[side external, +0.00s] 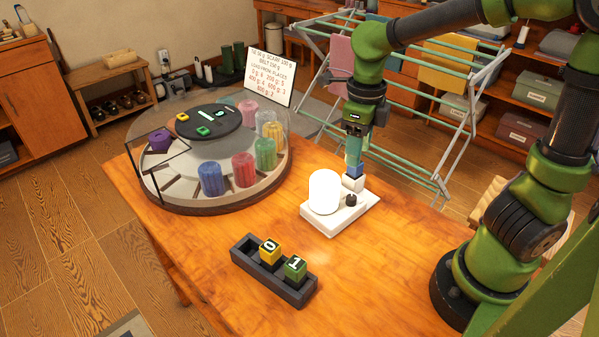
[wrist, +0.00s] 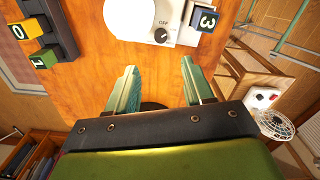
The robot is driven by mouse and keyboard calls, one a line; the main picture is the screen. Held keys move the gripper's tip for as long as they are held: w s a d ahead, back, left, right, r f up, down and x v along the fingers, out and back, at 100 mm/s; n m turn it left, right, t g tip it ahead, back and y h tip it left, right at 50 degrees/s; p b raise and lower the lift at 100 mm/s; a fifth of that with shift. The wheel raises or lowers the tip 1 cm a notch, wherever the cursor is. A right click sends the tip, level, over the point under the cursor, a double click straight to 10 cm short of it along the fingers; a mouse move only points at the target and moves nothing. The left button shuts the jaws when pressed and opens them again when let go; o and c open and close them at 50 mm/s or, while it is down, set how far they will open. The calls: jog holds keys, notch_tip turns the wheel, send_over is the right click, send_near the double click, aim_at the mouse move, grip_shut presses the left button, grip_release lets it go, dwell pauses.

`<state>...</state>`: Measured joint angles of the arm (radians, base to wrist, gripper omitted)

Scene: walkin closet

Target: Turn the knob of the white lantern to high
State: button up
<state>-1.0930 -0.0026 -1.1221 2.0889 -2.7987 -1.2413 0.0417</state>
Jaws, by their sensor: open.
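The white lantern (side external: 324,190) stands upright on a white base (side external: 335,225) on the wooden table. Its dark round knob (side external: 351,200) sits on the base, right of the lamp. In the wrist view the knob (wrist: 161,36) is beside printed "OFF" lettering; its exact setting is too small to tell. My gripper (side external: 354,163) is above and behind the knob in the side view. In the wrist view my gripper (wrist: 159,68) is open, its fingers apart and empty, with the knob beyond the fingertips.
That cube (side external: 353,181) is below my fingers; whether it rests on the base is unclear. A black tray (side external: 293,294) holds yellow and green number cubes. A round carousel (side external: 215,200) with coloured jars stands left. A drying rack (side external: 420,100) is behind the table. Table wood before the lantern is clear.

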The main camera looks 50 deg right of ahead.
notch_tip(320, 180, up, 4)
send_over(352, 197)
dwell(0.4)
notch_tip(352, 197, down, 17)
jog(key=n, duration=0.8)
jog(key=shift+n, duration=0.4)
jog(key=shift+r, duration=0.1)
grip_shut()
